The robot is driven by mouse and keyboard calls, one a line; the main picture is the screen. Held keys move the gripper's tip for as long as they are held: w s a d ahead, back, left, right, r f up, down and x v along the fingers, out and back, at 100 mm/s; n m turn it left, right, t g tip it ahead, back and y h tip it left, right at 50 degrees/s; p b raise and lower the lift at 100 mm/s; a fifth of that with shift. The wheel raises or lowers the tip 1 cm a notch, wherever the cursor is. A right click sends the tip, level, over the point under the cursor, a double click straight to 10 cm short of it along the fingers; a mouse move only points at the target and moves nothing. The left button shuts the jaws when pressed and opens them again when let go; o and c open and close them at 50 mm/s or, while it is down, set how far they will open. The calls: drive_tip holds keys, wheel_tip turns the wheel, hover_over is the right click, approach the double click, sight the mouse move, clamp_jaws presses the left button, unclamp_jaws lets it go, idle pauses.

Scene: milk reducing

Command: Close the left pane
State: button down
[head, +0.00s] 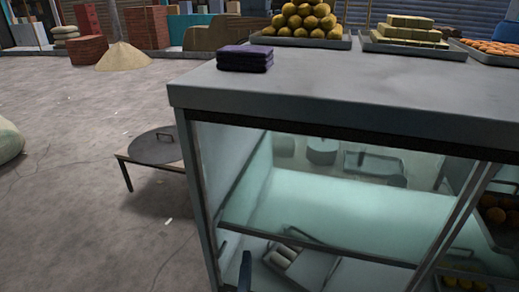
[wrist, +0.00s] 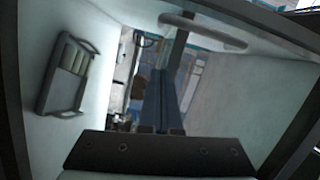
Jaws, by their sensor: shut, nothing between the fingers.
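The grey display cabinet (head: 340,108) fills the right of the head view. Its left front section frames a teal-lit interior with a shelf (head: 350,212). Slanted frame bars (head: 450,215) stand at the right of this section, but I cannot tell the left pane's edges or how far it is open. A dark blue part, probably of my gripper, shows low by the left post. In the wrist view my gripper (wrist: 163,78) has its blue fingers together and empty. They point into a pale-walled space, with a dark bar just beyond; contact is unclear.
A tray with handles (wrist: 68,75) shows at left in the wrist view; a tray (head: 300,262) also lies low in the cabinet. Folded purple cloth (head: 245,58) and food trays sit on top. A low table with a round dark lid (head: 158,146) stands left. Floor beyond is open.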

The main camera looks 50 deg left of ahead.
drive_tip(key=b+v, duration=0.1)
drive_tip(key=v, duration=0.7)
drive_tip(key=shift+b, duration=0.35)
drive_tip(key=shift+s+a, duration=0.1)
drive_tip(key=w+d+r+n+t, duration=0.2)
drive_tip(key=w+r+n, duration=0.1)
drive_tip(key=w+r, duration=0.4)
drive_tip(key=w+d+r+n+t, duration=0.2)
drive_tip(key=w+r, duration=0.3)
drive_tip(key=r, duration=0.4)
drive_tip(key=w+d+r+n+t+h, duration=0.1)
drive_tip(key=w+d+r+t+h, duration=0.15)
drive_tip(key=d+r, duration=0.4)
drive_tip(key=w+d+r+n+t+h, duration=0.1)
drive_tip(key=w+d+r+n+t, duration=0.15)
drive_tip(key=r, duration=0.65)
drive_tip(key=s+d+r+m+t+h, duration=0.1)
drive_tip(key=s+d+r+t+h, duration=0.35)
drive_tip(key=d+r, duration=0.35)
drive_tip(key=s+d+r+m+t+h, duration=0.25)
drive_tip(key=d+r+h, duration=0.35)
drive_tip(key=r, duration=0.5)
wheel_tip(320, 180, up, 29)
drive_tip(key=p, duration=2.9)
drive_tip(key=shift+w+a+f+n+y+p, duration=0.2)
drive_tip(key=shift+w+a+n+y+p, duration=0.1)
drive_tip(key=shift+a+n, duration=0.1)
